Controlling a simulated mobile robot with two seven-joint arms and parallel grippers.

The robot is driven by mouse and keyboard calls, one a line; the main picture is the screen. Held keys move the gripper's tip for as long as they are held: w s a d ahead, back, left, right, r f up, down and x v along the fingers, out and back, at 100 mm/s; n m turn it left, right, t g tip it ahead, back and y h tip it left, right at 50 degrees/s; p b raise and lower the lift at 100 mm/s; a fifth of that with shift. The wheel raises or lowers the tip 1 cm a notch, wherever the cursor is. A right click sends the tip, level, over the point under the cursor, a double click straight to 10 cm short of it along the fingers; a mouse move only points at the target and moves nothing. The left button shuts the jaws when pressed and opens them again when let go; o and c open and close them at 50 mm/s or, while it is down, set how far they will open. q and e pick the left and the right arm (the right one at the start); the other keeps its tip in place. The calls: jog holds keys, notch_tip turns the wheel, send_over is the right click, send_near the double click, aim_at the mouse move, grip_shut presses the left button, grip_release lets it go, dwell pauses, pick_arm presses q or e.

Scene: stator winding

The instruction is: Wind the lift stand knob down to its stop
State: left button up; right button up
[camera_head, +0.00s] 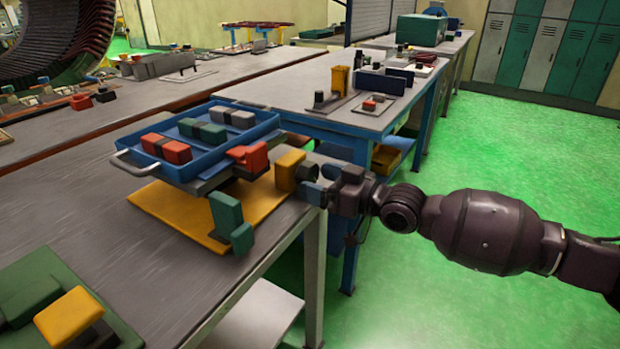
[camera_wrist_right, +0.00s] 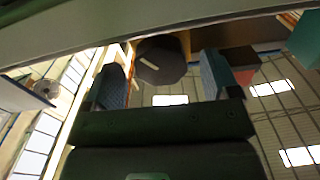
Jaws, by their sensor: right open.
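The lift stand has a yellow base plate (camera_head: 165,207) on the bench and carries a blue tray (camera_head: 215,162). At its right end is a yellow block (camera_head: 289,168) with a dark round knob (camera_head: 307,172). In the right wrist view the knob (camera_wrist_right: 160,62) shows a pale line on its face. My right gripper (camera_head: 319,182) is open at the knob, beyond the bench edge. In the wrist view its blue-padded fingers (camera_wrist_right: 165,82) stand either side of the knob, with gaps visible; I cannot tell how deep they reach. My left gripper is not in view.
The tray holds red, green and grey blocks. A green upright piece (camera_head: 229,220) stands at the base plate's front corner. A green fixture with a yellow block (camera_head: 68,316) is at lower left. A blue-legged table (camera_head: 310,95) stands behind; the green floor at right is clear.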

jog(key=shift+x, duration=1.25)
jog(key=c, duration=0.9)
jog(key=shift+n, duration=0.9)
jog(key=n, duration=0.3)
jog(key=shift+r, duration=0.2)
jog(key=shift+f+n, duration=0.15)
jog(key=shift+n, duration=0.35)
jog(key=shift+d, duration=0.1)
jog(key=o, duration=0.9)
jog(key=shift+w, duration=0.1)
